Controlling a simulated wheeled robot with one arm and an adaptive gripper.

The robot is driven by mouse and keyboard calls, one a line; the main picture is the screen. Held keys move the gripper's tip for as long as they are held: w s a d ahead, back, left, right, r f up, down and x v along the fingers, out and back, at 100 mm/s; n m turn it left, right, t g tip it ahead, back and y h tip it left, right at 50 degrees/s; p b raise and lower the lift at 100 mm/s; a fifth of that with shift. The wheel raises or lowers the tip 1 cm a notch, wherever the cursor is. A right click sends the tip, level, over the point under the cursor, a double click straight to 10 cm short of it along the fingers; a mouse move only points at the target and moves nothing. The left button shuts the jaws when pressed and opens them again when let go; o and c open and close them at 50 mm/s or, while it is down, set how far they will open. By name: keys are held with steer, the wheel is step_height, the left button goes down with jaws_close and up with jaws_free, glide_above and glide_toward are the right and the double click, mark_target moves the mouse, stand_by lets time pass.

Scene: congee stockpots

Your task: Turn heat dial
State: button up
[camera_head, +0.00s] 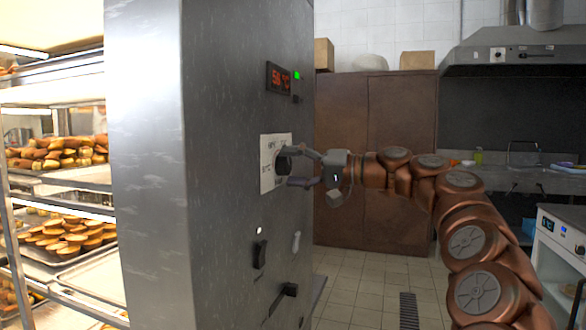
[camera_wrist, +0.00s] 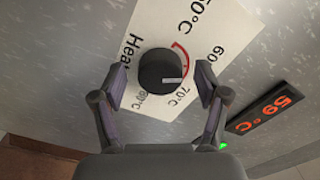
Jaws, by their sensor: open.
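The heat dial (camera_wrist: 160,72) is a round dark knob on a white label plate (camera_wrist: 205,25) with temperature marks and a red arc. In the wrist view its light pointer mark is near the 70°C print. In the head view the dial (camera_head: 284,162) sits on the steel cabinet's panel, partly hidden by my gripper. My gripper (camera_head: 302,168) is at the panel with its fingers spread. In the wrist view my gripper (camera_wrist: 160,88) has one finger on each side of the dial, with visible gaps. A red display (camera_wrist: 265,107) reads 59 °C.
The display (camera_head: 279,78) and a green light (camera_head: 297,76) are above the dial. Switches (camera_head: 259,254) and a dark lever (camera_head: 285,292) are below it. A rack of bread trays (camera_head: 65,190) stands left, a brown cupboard (camera_head: 345,120) behind. Tiled floor is clear beside the cabinet.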

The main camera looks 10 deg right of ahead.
steer(key=v, duration=1.2)
steer(key=shift+d, duration=0.1)
